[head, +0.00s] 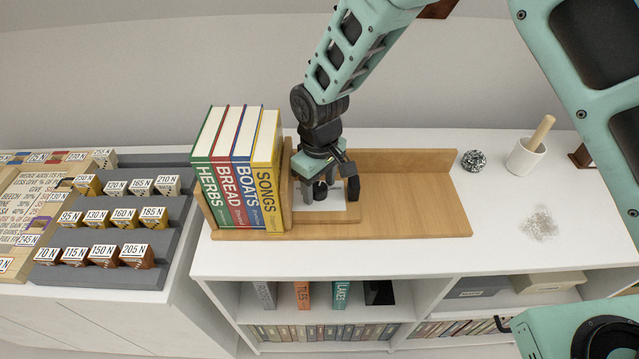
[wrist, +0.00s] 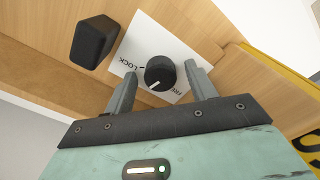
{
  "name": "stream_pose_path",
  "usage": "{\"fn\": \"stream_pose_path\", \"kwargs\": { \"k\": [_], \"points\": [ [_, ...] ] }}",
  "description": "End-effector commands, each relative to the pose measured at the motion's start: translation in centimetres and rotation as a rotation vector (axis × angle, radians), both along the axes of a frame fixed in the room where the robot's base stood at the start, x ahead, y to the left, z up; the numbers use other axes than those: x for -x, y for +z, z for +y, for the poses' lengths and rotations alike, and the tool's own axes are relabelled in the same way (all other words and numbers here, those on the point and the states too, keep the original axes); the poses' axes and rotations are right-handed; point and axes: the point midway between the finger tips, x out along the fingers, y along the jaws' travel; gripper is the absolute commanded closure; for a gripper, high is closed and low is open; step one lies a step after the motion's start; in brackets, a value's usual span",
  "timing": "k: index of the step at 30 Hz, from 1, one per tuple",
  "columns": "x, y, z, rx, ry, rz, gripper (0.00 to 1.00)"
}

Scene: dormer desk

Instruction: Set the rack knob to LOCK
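The rack knob (wrist: 160,73) is a round black dial with a white pointer line. It sits on a white label plate (wrist: 146,39) marked LOCK at its left and FREE at its lower right in the wrist view. The pointer is toward the knob's lower left, between the two words. My gripper (wrist: 160,69) is open, with one finger on each side of the knob; a gap shows on both sides. In the head view my gripper (head: 325,180) is over the wooden rack (head: 415,205), hiding part of the plate.
A black block (wrist: 93,42) stands close beside the plate. Books (head: 240,170) stand upright left of my gripper. The rack's right half is clear. A dark speckled ball (head: 474,160) and a mortar (head: 525,158) are farther right; grey stepped trays of labelled blocks (head: 110,215) are at left.

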Motion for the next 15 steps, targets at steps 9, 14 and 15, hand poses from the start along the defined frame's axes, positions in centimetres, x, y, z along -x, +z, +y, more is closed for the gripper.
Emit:
{"fn": "stream_pose_path", "kwargs": {
  "k": [9, 14, 15],
  "points": [
    [0.0, 0.1, 0.0, 0.001, 0.001, 0.001, 0.44],
    [0.0, 1.8, 0.0, -0.001, 0.001, -0.001, 0.44],
    [0.0, 2.5, 0.0, -0.001, 0.001, -0.001, 0.44]
  ]
}}
